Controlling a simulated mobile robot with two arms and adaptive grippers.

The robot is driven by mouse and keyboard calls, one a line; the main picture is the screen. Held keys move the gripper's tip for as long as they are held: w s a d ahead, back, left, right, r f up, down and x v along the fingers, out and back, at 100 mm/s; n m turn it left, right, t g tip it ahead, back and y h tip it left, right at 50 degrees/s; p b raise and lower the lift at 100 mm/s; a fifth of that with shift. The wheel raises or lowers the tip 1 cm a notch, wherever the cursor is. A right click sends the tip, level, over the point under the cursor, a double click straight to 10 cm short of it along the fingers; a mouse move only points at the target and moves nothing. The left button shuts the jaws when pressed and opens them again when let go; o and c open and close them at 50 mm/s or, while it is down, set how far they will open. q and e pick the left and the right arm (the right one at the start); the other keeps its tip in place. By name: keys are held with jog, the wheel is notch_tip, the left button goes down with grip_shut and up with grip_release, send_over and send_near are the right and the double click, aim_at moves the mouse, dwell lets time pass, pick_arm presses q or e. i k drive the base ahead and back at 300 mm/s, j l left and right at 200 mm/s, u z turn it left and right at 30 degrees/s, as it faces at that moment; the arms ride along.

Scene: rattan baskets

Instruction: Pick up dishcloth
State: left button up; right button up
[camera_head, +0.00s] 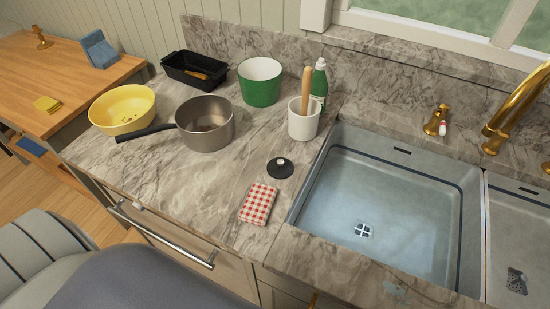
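The dishcloth (258,204) is a small folded cloth with a red and white check. It lies flat on the marble counter (190,178), near the counter's front edge and just left of the sink. Its whole top shows and nothing covers it. Neither my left gripper nor my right gripper is in the head view, so I cannot tell their state.
A black lid (280,168) lies just behind the cloth. A white crock (303,122) with a wooden handle, a green pot (261,84), a metal saucepan (205,125) and a yellow colander (122,108) stand farther back. The sink (390,215) is at right.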

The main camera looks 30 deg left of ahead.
aim_at(256, 210)
jog(key=u, duration=0.95)
